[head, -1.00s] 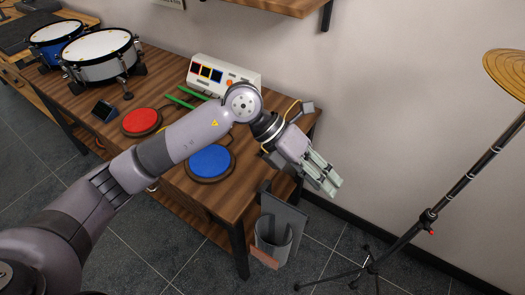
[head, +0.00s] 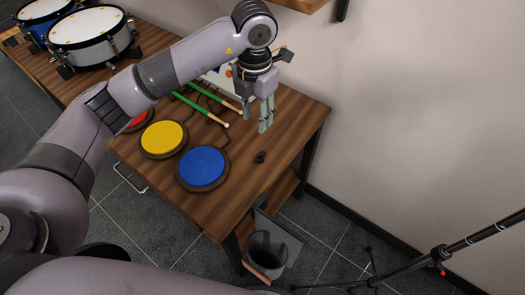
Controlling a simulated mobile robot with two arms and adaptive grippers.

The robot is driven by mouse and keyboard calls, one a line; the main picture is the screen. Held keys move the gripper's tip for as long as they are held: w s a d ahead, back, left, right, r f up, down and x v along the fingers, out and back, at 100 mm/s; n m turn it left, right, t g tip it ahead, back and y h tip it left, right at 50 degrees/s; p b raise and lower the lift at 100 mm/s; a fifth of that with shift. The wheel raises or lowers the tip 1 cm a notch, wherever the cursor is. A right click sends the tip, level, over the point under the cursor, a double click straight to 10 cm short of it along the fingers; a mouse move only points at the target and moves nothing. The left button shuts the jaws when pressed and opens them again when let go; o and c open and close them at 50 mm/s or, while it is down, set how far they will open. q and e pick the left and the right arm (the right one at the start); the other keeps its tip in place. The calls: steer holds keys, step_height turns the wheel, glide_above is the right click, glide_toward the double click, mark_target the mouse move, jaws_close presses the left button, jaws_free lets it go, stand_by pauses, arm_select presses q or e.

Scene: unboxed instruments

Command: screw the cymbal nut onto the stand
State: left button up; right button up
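A small dark piece, which looks like the cymbal nut (head: 260,157), lies on the wooden table near its right end. My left gripper (head: 259,121) points down above the table, a little behind the dark piece and apart from it. Its fingers are apart with nothing between them. The stand (head: 440,256) shows at the lower right as a black tilted pole with a red-tipped knob and legs on the floor. The top of the stand and the cymbal are out of view. My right gripper is not in view.
On the table (head: 290,118) are blue (head: 203,167), yellow (head: 163,138) and red pads, green sticks (head: 203,107) and drums (head: 88,32). A grey bin (head: 266,252) stands by the table's front leg. A wall lies behind, with a shelf edge above.

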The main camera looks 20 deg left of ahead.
arm_select(q)
glide_toward(258, 160)
step_height(258, 160, down, 3)
steer(key=shift+w+a+r+p, duration=0.1)
steer(key=shift+p, duration=0.45)
steer(key=shift+f, duration=0.4)
steer(key=shift+f+p, duration=0.45)
steer(key=shift+f, duration=2.15)
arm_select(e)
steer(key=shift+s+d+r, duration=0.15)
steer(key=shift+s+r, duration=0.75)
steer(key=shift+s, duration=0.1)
arm_select(q)
steer(key=shift+c, duration=0.2)
steer(key=c, duration=0.7)
